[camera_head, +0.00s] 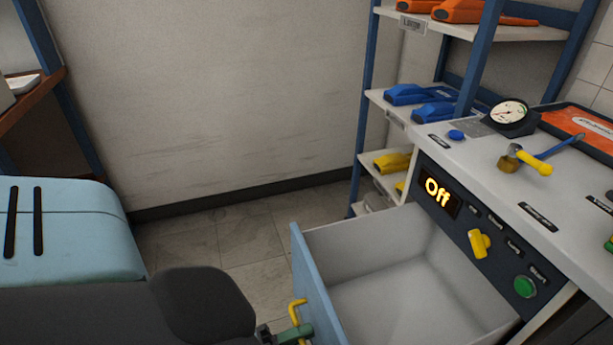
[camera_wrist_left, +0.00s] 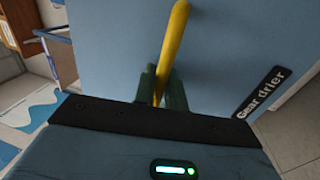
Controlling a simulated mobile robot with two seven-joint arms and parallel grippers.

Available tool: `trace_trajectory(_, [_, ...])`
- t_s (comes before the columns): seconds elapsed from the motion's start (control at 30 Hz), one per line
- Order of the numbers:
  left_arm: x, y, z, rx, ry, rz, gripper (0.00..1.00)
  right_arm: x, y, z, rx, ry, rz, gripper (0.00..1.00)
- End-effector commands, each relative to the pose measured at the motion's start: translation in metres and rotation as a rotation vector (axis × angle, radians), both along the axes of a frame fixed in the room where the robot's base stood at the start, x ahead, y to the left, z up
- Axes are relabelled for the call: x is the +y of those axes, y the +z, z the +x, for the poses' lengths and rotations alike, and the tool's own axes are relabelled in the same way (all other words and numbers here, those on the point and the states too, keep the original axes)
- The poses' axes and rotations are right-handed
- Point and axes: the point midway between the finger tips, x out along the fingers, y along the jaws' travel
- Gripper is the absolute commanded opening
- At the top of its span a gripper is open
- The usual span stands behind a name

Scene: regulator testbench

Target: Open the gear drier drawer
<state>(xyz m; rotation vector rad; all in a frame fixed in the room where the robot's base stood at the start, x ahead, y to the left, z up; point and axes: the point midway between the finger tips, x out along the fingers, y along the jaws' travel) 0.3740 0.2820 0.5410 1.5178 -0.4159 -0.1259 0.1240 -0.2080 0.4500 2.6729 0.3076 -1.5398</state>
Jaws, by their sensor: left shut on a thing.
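The gear drier drawer (camera_head: 395,268) stands pulled out from the workbench, and its white inside looks empty in the head view. Its blue front panel carries a yellow handle (camera_head: 297,308). In the left wrist view the yellow handle (camera_wrist_left: 172,45) stands out from the blue front (camera_wrist_left: 225,45), beside a black "Gear drier" label (camera_wrist_left: 265,93). My left gripper (camera_head: 294,334) is at the drawer front, its green fingers (camera_wrist_left: 160,88) shut on the handle. My right gripper shows in neither view.
The workbench panel (camera_head: 470,225) has an "Off" display, a yellow knob (camera_head: 479,243) and a green button (camera_head: 525,287). A gauge (camera_head: 509,113) and a hammer (camera_head: 530,158) are on top. A blue shelf rack (camera_head: 365,120) stands behind. Floor (camera_head: 235,235) is clear left of the drawer.

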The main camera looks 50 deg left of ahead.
Motion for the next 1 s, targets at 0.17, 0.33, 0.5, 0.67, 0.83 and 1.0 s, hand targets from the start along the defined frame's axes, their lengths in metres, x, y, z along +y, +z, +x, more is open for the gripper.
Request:
trace_trajectory(0.17, [0.001, 0.000, 0.000, -0.001, 0.000, 0.001, 0.00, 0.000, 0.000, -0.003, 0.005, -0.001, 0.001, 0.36])
trace_trajectory(0.33, [0.000, 0.000, 0.001, 0.000, 0.000, 0.001, 0.29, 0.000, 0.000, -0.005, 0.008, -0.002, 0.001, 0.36])
trace_trajectory(0.5, [0.000, 0.000, 0.000, 0.000, 0.000, 0.001, 0.29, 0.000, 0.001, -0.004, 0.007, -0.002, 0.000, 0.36])
trace_trajectory(0.67, [0.001, -0.001, -0.002, 0.002, 0.000, 0.001, 0.29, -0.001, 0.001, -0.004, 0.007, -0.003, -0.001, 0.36])
trace_trajectory(0.83, [0.008, -0.005, -0.021, 0.004, -0.001, 0.003, 0.29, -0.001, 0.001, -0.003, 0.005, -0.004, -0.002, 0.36])
trace_trajectory(1.0, [0.017, -0.010, -0.047, 0.003, -0.001, 0.002, 0.29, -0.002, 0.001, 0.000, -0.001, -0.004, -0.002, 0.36])
